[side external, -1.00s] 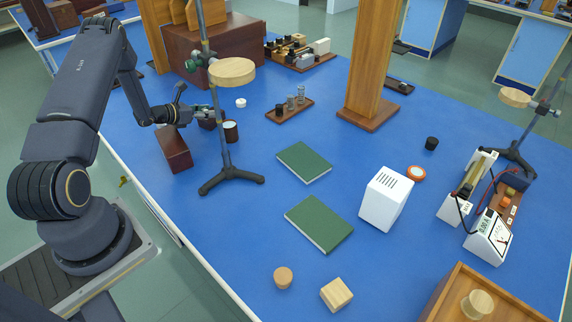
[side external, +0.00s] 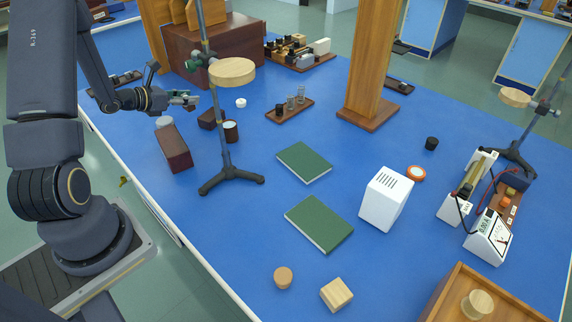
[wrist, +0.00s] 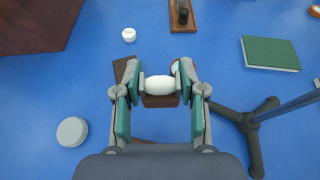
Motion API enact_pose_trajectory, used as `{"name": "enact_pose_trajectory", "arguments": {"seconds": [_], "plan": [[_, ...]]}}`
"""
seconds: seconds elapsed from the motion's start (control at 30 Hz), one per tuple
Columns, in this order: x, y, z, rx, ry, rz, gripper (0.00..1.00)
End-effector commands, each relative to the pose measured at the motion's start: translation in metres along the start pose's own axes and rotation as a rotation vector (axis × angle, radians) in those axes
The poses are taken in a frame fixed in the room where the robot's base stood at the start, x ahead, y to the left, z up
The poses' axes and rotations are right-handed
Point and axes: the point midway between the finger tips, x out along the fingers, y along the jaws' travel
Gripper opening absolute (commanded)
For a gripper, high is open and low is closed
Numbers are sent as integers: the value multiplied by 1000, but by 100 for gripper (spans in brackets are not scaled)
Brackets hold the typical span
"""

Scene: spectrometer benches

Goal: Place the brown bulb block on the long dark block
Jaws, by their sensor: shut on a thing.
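My gripper (wrist: 160,88) is shut on the white bulb of the brown bulb block (wrist: 160,101), with its brown base showing below the fingers in the wrist view. In the side external view my gripper (side external: 192,101) is raised above the blue table, and the held block is hard to make out. The long dark block (side external: 175,148), reddish brown, lies on the table at the left, below and nearer than my gripper. In the wrist view only a brown sliver (wrist: 143,141) shows at the bottom, probably this block.
A pale round disc (wrist: 72,131) lies at left. A large brown box (side external: 215,60) stands behind.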

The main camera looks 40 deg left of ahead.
Motion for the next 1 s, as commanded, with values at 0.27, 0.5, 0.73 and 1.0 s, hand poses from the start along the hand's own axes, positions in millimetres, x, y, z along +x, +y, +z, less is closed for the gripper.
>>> {"name": "enact_pose_trajectory", "arguments": {"seconds": [0.27, 0.5, 0.73, 1.0], "plan": [[-32, -15, 7, 3, -2, 0, 3], [-10, 8, 18, 2, 0, 0, 3], [40, 35, 12, 2, -1, -1, 3], [103, 66, -12, 0, 0, 0, 3]]}}
